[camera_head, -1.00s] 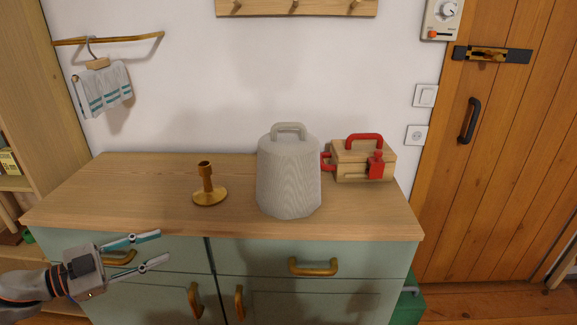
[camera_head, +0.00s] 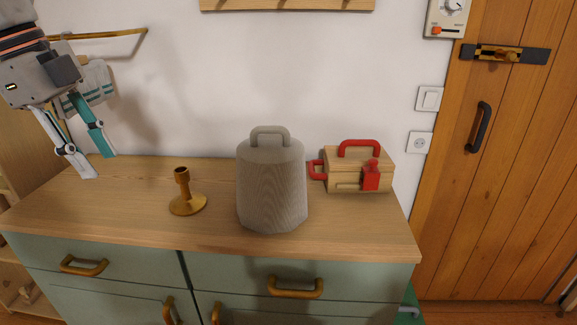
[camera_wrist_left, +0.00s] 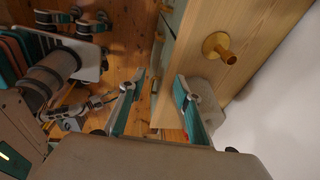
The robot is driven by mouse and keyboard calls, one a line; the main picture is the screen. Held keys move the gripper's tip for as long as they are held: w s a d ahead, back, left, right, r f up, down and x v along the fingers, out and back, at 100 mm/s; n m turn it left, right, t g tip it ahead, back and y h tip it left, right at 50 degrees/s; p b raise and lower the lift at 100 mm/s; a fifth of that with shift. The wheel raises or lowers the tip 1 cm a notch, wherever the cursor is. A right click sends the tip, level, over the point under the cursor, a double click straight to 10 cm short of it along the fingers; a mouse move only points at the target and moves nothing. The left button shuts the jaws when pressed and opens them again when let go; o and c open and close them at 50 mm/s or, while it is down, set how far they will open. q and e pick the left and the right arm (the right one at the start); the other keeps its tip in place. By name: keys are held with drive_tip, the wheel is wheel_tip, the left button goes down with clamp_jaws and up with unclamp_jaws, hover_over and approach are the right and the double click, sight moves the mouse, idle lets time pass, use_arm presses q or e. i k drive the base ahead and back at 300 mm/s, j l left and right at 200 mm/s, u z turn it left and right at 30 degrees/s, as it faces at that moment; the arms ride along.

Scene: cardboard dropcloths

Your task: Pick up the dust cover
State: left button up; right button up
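The dust cover (camera_head: 271,185) is a grey, finely ribbed, tapered hood with a loop handle (camera_head: 270,134) on top. It stands upright on the wooden cabinet top, right of its middle. Whatever may be under it is hidden. My left gripper (camera_head: 97,166) is at the upper left in the head view, above the cabinet's left end, fingers pointing down. It is open and empty, well left of the cover and apart from it. Its spread fingers also show in the left wrist view (camera_wrist_left: 159,80).
A brass candlestick (camera_head: 186,196) stands left of the cover; it also shows in the wrist view (camera_wrist_left: 218,47). A wooden box with red handles (camera_head: 345,176) sits close at the cover's right. The cabinet top's (camera_head: 130,185) left part is bare. A towel hangs behind my left gripper.

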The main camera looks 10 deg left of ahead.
sight(272, 190)
drive_tip(key=i+l, duration=0.95)
drive_tip(key=l, duration=0.2)
